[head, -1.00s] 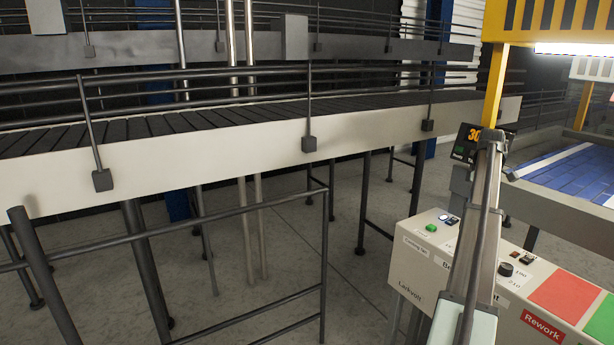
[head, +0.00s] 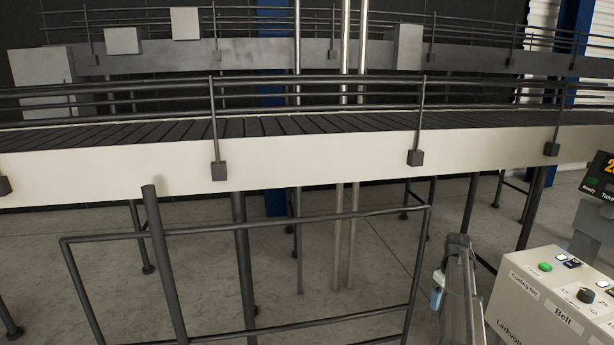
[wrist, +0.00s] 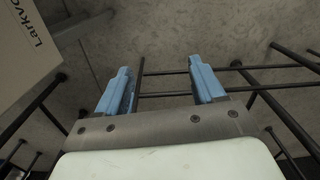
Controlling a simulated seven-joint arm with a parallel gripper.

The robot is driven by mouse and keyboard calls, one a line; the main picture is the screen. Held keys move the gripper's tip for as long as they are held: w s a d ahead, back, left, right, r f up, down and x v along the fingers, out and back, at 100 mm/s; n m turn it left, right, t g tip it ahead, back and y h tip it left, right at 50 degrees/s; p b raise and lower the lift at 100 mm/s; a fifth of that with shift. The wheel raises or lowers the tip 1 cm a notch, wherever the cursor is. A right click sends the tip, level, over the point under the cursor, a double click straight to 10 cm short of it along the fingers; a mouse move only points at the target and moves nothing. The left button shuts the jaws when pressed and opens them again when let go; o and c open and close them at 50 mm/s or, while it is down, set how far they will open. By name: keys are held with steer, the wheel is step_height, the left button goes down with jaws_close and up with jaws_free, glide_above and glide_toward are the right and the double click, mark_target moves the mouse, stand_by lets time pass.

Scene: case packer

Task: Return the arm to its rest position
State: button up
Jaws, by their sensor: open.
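My gripper shows in the wrist view (wrist: 160,88) with its two blue fingers spread apart and nothing between them. Bare grey floor and dark rails lie beyond the fingers. In the head view my arm stands at the lower right, left of the control box (head: 560,300). A small light-blue part of my gripper (head: 437,290) shows there beside the arm; the rest of it is hidden or too small to make out.
A roller conveyor (head: 300,152) with side rails crosses the head view, empty in view. A dark guard rail (head: 300,222) stands in front of it, left of my arm. A display (head: 602,175) is at the right edge. Open floor lies under the conveyor.

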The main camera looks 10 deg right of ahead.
steer(key=s+a+f, duration=0.1)
steer(key=a+f, duration=0.5)
steer(key=a, duration=0.6)
steer(key=s+a+f, duration=0.1)
steer(key=a+f, duration=0.5)
steer(key=a, duration=0.7)
steer(key=s+a+f+m, duration=0.1)
steer(key=s+a+f, duration=0.35)
steer(key=a, duration=0.45)
steer(key=s+a+f, duration=0.3)
steer(key=s+a, duration=0.2)
steer(key=a, duration=0.3)
steer(key=s+f+g, duration=0.3)
steer(key=s+f, duration=0.7)
steer(key=s, duration=0.5)
steer(key=s+f+g, duration=0.3)
steer(key=s+f, duration=0.7)
steer(key=s, duration=0.4)
steer(key=shift+s+f+g, duration=0.3)
steer(key=shift+s+f, duration=0.05)
steer(key=shift+f, duration=0.05)
